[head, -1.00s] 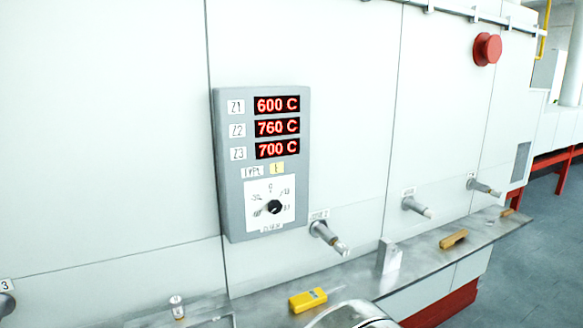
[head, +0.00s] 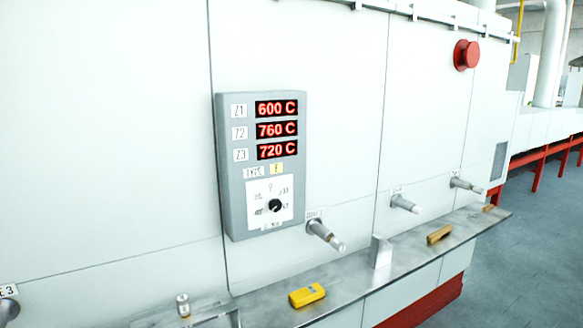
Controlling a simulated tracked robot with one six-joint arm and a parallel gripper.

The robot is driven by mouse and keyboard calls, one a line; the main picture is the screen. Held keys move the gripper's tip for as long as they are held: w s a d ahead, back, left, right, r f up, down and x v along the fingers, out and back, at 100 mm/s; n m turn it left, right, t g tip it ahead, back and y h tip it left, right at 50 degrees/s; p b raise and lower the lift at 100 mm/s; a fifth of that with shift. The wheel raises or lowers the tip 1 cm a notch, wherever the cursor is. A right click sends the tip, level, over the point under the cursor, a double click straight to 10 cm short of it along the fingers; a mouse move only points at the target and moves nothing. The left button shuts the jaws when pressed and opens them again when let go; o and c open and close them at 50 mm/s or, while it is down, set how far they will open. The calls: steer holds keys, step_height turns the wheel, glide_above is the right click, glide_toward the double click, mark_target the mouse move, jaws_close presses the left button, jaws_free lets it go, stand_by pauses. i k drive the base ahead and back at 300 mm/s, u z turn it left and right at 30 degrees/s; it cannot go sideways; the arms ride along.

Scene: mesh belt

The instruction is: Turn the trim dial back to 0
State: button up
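The trim dial (head: 275,206) is a small black round knob on a white scale plate, low on a grey control box (head: 230,170) fixed to the white wall. The scale has a mark at the top and others at the sides, too small to read surely. The knob's pointer direction is not clear. Above it, red displays read Z1 600 C (head: 277,109), Z2 760 C (head: 277,130) and Z3 720 C (head: 277,151). My gripper is not in view.
A metal ledge (head: 345,283) runs below the box, with a yellow handheld device (head: 307,295), a small metal block (head: 381,252) and a wooden-coloured piece (head: 439,234). Several metal ports stick out of the wall, one (head: 325,234) close right of the box. A red button (head: 466,55) is upper right.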

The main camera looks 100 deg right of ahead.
mark_target(275, 205)
steer(key=z, duration=3.2)
steer(key=k, duration=0.65)
steer(key=z, duration=0.1)
steer(key=i, duration=0.35)
steer(key=z, duration=0.05)
